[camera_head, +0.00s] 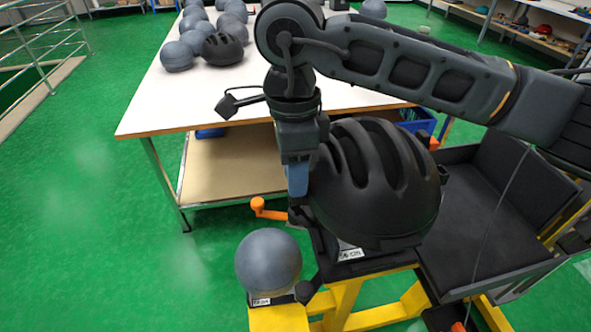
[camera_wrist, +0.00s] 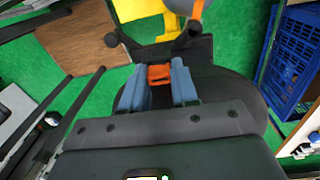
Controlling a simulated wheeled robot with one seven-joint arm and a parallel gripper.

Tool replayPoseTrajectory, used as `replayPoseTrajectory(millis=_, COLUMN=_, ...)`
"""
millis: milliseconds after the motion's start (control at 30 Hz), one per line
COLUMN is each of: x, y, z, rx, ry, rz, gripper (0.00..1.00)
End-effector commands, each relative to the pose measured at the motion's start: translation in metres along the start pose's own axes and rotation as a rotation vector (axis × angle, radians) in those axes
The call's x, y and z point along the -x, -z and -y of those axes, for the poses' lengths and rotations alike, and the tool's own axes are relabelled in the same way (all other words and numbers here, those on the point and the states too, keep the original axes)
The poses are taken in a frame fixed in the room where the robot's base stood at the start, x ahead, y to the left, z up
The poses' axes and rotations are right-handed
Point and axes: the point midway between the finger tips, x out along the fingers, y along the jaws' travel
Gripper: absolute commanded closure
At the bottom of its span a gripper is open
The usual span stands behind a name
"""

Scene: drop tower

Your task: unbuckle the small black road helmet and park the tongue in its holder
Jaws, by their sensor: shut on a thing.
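A black vented helmet (camera_head: 372,190) sits on a dark, labelled stand on a yellow frame, its curved side right beside my gripper. My gripper (camera_head: 297,185) points down at the helmet's left side; its tips are partly hidden in the head view. In the wrist view, the two blue-grey fingers (camera_wrist: 159,88) are shut on a small orange buckle piece (camera_wrist: 159,74). A dark rounded surface, likely the helmet (camera_wrist: 235,98), lies beside and under the fingers. I cannot tell whether the orange piece is still joined to its mate. I cannot make out the tongue holder.
A grey ball-shaped headform (camera_head: 268,260) stands at front left on the yellow frame (camera_head: 345,300). An orange handle (camera_head: 268,210) sticks out left of my gripper. A white table (camera_head: 165,105) behind holds several headforms and another black helmet (camera_head: 222,49). A blue crate (camera_wrist: 292,60) is at right.

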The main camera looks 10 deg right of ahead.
Motion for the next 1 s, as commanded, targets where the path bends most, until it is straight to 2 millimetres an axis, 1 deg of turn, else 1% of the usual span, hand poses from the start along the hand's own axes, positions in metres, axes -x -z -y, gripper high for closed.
replayPoseTrajectory(millis=567, x=0.001, y=0.0, z=0.0, rx=0.0, ry=0.0, rz=0.0, gripper=0.89)
replayPoseTrajectory(millis=1000, x=0.016, y=0.0, z=0.0, rx=0.0, ry=0.001, rz=0.0, gripper=0.89)
